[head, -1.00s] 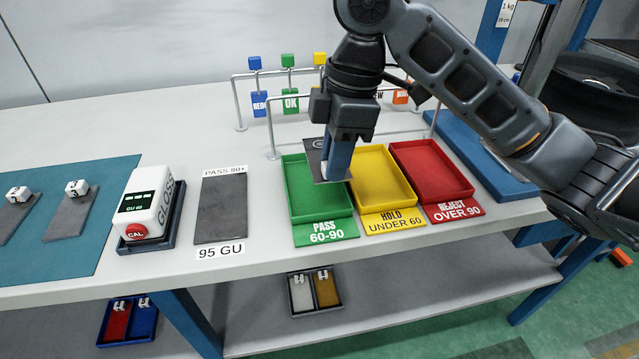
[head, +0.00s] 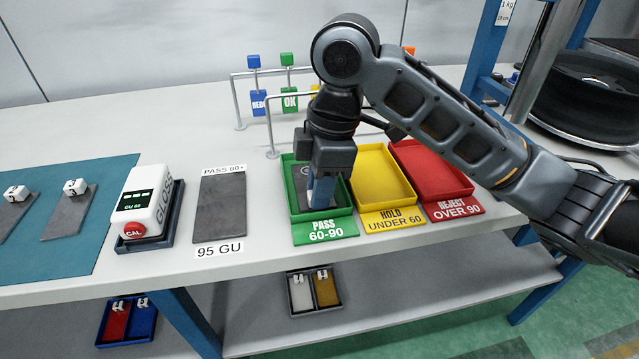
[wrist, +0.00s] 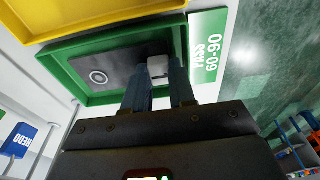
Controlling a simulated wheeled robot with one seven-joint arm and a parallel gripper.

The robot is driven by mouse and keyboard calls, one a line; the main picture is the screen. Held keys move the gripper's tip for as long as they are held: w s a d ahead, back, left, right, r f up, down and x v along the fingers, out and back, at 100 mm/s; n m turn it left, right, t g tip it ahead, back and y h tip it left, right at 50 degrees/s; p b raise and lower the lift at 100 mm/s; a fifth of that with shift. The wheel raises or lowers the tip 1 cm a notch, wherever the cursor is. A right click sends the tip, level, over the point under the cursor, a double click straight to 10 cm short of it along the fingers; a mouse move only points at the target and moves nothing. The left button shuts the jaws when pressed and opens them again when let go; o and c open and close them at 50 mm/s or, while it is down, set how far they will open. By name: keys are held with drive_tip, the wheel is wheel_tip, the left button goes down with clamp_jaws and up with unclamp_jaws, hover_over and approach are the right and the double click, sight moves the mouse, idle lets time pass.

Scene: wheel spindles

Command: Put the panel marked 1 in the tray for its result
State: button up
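A dark grey panel (wrist: 100,75) with a ring mark lies low inside the green PASS 60-90 tray (wrist: 62,48), within its walls; whether it touches the floor is hard to tell. It also shows in the head view (head: 304,174). My gripper (wrist: 159,72) has its fingers on both sides of the panel's white block handle. The number on that handle is not visible. In the head view my gripper (head: 322,200) hangs over the front part of the tray. The yellow HOLD UNDER 60 tray (head: 392,208) and red REJECT OVER 90 tray (head: 455,193) are empty.
A white gloss meter (head: 148,203) stands left of a grey reference plate (head: 222,208) marked 95 GU. Panels 2 (head: 12,216) and 3 (head: 66,218) lie on the teal mat (head: 115,190). A rail with hanging tags (head: 290,100) stands behind the trays.

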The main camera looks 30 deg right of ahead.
drive_tip(key=shift+o, duration=0.9)
wheel_tip(320, 180, up, 12)
drive_tip(key=d+p, duration=0.1)
drive_tip(key=shift+s+d, duration=0.3)
drive_tip(key=shift+d, duration=0.05)
